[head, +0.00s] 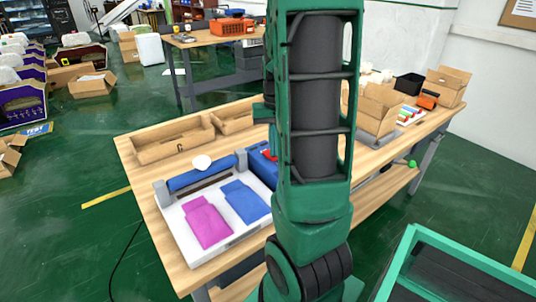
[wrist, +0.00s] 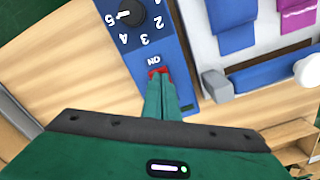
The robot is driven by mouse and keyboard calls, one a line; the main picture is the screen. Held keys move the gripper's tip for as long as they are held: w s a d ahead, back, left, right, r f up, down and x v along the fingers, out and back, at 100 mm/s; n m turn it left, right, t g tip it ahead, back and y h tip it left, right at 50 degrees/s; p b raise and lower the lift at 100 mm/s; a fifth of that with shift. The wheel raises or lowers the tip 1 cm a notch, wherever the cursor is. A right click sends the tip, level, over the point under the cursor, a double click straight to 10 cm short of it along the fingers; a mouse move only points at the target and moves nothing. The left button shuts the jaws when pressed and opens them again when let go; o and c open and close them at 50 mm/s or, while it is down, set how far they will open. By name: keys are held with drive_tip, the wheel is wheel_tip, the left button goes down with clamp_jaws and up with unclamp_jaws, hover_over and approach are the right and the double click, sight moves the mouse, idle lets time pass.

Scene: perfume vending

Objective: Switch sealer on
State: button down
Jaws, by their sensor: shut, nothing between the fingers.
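The sealer shows in the head view as a white bed (head: 232,240) with a blue bar (head: 190,178) and a blue control box (head: 262,168), partly hidden by my arm. In the wrist view the blue control panel (wrist: 178,45) carries a black dial (wrist: 130,13) with numbers and a small red switch (wrist: 154,71) beside the printed "ON". My gripper (wrist: 160,80) is shut and empty, its fingertips right at the red switch and covering part of it. I cannot tell whether they touch it. My gripper is hidden in the head view.
A pink bag (head: 207,222) and a blue bag (head: 244,201) lie on the sealer's bed. A wooden tray (head: 172,145) stands behind it on the wooden table (head: 140,205). Cardboard boxes (head: 378,112) stand at the table's right part. Bare wood shows left of the sealer.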

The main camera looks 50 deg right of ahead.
drive_tip(key=shift+f, duration=0.15)
wheel_tip(320, 180, up, 7)
idle(1.0)
idle(0.5)
drive_tip(key=s+a+f+n, duration=0.1)
drive_tip(key=s+a+n, duration=0.1)
drive_tip(key=s+a, duration=1.1)
drive_tip(key=a, duration=0.3)
drive_tip(key=shift+s+a+f, duration=0.35)
drive_tip(key=shift+a, duration=0.05)
